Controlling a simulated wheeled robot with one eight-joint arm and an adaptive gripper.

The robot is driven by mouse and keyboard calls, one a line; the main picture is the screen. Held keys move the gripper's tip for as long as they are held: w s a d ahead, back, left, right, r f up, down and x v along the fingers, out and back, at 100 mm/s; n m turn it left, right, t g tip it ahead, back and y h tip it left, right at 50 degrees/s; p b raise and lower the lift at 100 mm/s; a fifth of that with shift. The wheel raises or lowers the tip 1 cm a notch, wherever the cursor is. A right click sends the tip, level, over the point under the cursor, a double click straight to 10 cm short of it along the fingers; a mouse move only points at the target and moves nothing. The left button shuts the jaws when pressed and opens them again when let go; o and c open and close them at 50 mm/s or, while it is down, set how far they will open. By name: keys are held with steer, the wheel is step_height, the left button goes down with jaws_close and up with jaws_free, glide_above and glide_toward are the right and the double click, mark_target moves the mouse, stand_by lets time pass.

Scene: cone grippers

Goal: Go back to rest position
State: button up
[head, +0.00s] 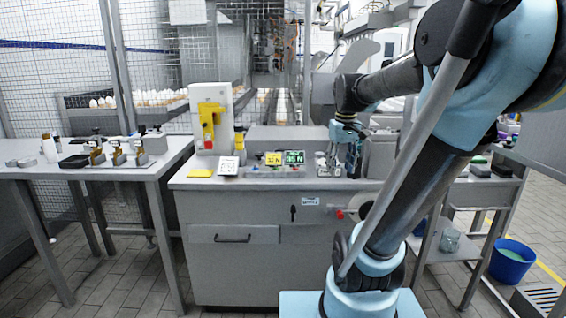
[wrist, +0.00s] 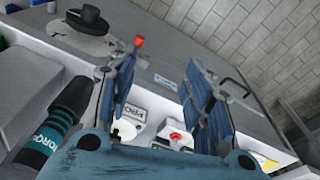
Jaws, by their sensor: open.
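My gripper (head: 338,158) is over the right part of the grey cabinet top (head: 270,180) in the head view, at the end of my arm, which reaches in from the right. In the wrist view my gripper (wrist: 165,68) has its two blue fingers spread apart. Nothing is between them. Small items on the worktop show beyond and between the fingers, including a white part with a red button (wrist: 176,137) and a white container (wrist: 130,124). I cannot tell the exact height of the fingertips above the worktop.
A white and yellow device (head: 211,118) stands at the cabinet's back left, near two small displays (head: 284,158). A table (head: 100,172) with fixtures is at left. A blue bucket (head: 512,260) is on the floor at right. A dark torque tool (wrist: 50,135) lies close beside my gripper.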

steer(key=s+f+m+t, duration=0.1)
steer(key=s+f+m, duration=0.2)
steer(key=s+f, duration=1.1)
steer(key=shift+s+f, duration=0.3)
steer(key=shift+f, duration=0.6)
steer(key=shift+d, duration=0.1)
steer(key=shift+w+f, duration=0.2)
steer(key=shift+w, duration=0.25)
